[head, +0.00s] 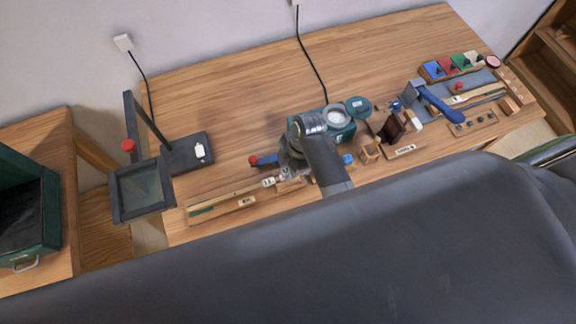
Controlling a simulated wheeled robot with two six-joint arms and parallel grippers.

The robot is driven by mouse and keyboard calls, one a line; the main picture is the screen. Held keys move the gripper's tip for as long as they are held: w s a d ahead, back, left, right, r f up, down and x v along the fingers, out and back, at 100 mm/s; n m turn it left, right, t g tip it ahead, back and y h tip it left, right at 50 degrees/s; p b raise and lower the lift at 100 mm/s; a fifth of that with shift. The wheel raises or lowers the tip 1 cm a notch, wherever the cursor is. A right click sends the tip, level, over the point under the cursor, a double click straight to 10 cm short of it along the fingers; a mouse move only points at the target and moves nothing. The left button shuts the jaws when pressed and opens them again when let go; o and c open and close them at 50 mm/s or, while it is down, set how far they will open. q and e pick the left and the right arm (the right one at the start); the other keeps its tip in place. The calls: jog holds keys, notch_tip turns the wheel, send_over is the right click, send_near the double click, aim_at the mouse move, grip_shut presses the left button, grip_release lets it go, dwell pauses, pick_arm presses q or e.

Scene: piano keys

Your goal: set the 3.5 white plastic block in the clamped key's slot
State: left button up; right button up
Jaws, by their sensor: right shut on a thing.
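A long pale wooden key (228,197) lies along the front edge of the bench, with green at its left end. A blue clamp (267,160) with a red knob stands behind it. My right gripper (287,170) is low over the right part of the key, pointing down. It is shut on a small white block (284,175), mostly hidden by the fingers; its number cannot be read. Another small white piece (268,181) shows just left of it on the key. The slot cannot be made out. My left gripper is out of view.
A teal box with a round white-rimmed top (337,115) stands just right of my gripper. A framed magnifier stand (142,190) is at left. Several tools, a blue-handled one (440,105) and colored bins (452,66), fill the right. The bench's back middle is clear.

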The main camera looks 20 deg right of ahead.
jog(key=shift+f, duration=0.2)
dwell(0.6)
jog(key=o, duration=1.4)
jog(key=shift+o, duration=0.2)
jog(key=shift+r, duration=0.1)
jog(key=shift+r, duration=3.4)
